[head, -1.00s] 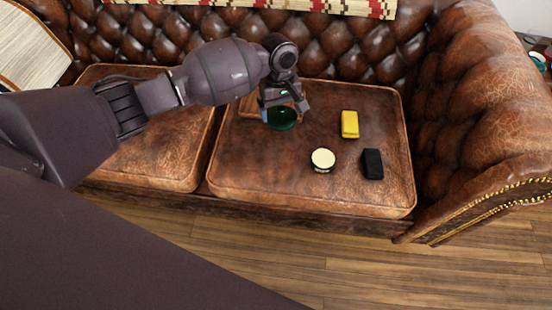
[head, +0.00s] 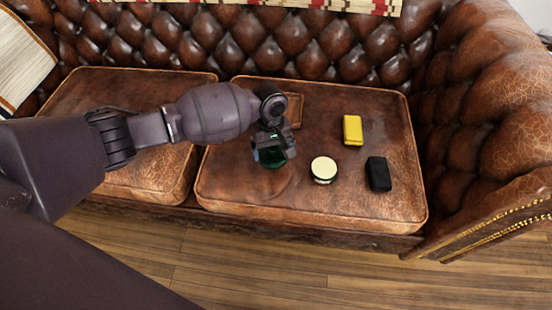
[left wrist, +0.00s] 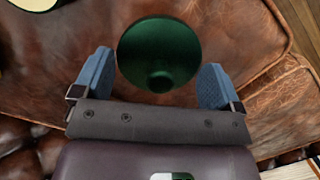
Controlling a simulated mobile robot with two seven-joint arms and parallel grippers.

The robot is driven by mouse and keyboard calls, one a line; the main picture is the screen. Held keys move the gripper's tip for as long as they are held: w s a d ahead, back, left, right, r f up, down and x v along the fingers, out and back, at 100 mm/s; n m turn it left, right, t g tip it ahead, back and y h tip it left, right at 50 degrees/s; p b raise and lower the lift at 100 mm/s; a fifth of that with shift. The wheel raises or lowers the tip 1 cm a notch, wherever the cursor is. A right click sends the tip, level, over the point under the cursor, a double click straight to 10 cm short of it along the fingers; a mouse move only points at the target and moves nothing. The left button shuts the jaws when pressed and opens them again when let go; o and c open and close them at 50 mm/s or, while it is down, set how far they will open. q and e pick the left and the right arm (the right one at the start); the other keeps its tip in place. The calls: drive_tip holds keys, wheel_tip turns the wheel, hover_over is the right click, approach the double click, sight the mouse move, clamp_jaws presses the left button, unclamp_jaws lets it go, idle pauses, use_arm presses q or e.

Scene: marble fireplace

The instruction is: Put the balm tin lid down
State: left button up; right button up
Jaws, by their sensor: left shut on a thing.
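The balm tin lid (head: 272,161) is a dark green round disc. It shows in the left wrist view (left wrist: 160,42) with a small round knob or spot on it, between the blue-grey fingertips. My left gripper (head: 269,151) is shut on the lid and points down over the right seat cushion; it also shows in the left wrist view (left wrist: 157,82). Whether the lid touches the leather is hard to tell. A round tin with a cream top and dark sides (head: 323,168) stands just right of the lid. My right gripper is not in view.
A yellow block (head: 352,130) and a black block (head: 378,174) lie on the right cushion (head: 245,199), right of the tin. A flat brown wooden object (head: 293,108) lies behind my gripper. The cushion's front left part is clear. The tufted sofa back (head: 290,40) rises behind.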

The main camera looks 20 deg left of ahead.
sight(273, 160)
use_arm(q)
drive_tip(key=shift+f, duration=0.8)
wheel_tip(273, 160, down, 4)
drive_tip(key=shift+s+f+b, duration=0.1)
drive_tip(key=shift+b, duration=1)
drive_tip(key=shift+f, duration=0.1)
drive_tip(key=shift+r, duration=0.2)
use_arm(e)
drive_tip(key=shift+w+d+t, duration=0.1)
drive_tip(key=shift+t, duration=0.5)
use_arm(q)
drive_tip(key=shift+f, duration=0.15)
drive_tip(key=o, duration=0.6)
